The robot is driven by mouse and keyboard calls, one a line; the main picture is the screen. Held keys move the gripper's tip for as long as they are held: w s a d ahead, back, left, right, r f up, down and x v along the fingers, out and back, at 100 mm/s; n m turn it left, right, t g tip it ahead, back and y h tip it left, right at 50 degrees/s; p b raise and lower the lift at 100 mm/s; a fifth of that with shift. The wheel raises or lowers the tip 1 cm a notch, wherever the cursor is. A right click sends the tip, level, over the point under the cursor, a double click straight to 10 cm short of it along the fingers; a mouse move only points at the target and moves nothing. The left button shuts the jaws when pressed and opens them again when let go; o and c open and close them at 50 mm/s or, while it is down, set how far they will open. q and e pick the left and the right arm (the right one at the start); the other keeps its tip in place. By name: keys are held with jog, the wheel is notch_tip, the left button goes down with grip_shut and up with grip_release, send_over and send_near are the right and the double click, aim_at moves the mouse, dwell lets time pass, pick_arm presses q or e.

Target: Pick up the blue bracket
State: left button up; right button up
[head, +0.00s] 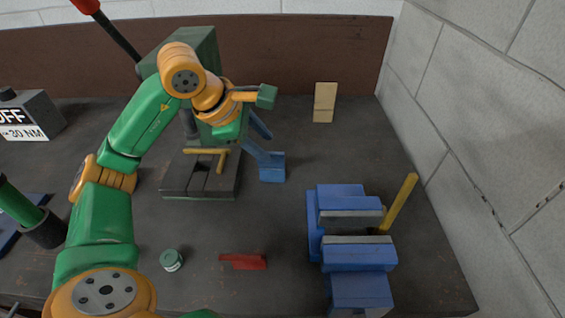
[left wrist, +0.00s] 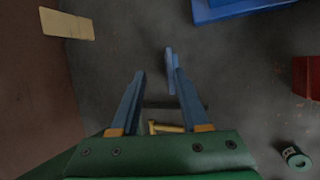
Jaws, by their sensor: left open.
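The blue bracket (head: 273,174) stands on the dark bench top, just right of the drill-press base. In the left wrist view a narrow blue piece that looks like it (left wrist: 170,62) lies close beside the right-hand fingertip. My left gripper (head: 267,146) reaches down with its blue fingers spread, and one finger overlaps the bracket's upper part in the head view. The left wrist view shows the fingers apart (left wrist: 159,71) with a gap between them. I cannot tell whether a finger touches the bracket. My right gripper is out of view.
A blue vise (head: 358,257) stands at the right front. A drill press base (head: 177,180) is left of the bracket. A red part (head: 243,261) and a small jar (head: 171,260) lie in front. A wooden block (head: 325,102) stands behind. The bench between bracket and vise is clear.

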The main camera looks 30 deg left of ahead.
aim_at(272, 174)
pick_arm(q)
jog(key=f, duration=0.3)
jog(key=w+f, duration=0.1)
jog(key=shift+d+f, duration=0.4)
jog(key=shift+w+f, duration=0.1)
jog(key=shift+w, duration=0.15)
jog(key=shift+s, duration=0.2)
grip_shut()
dwell(0.5)
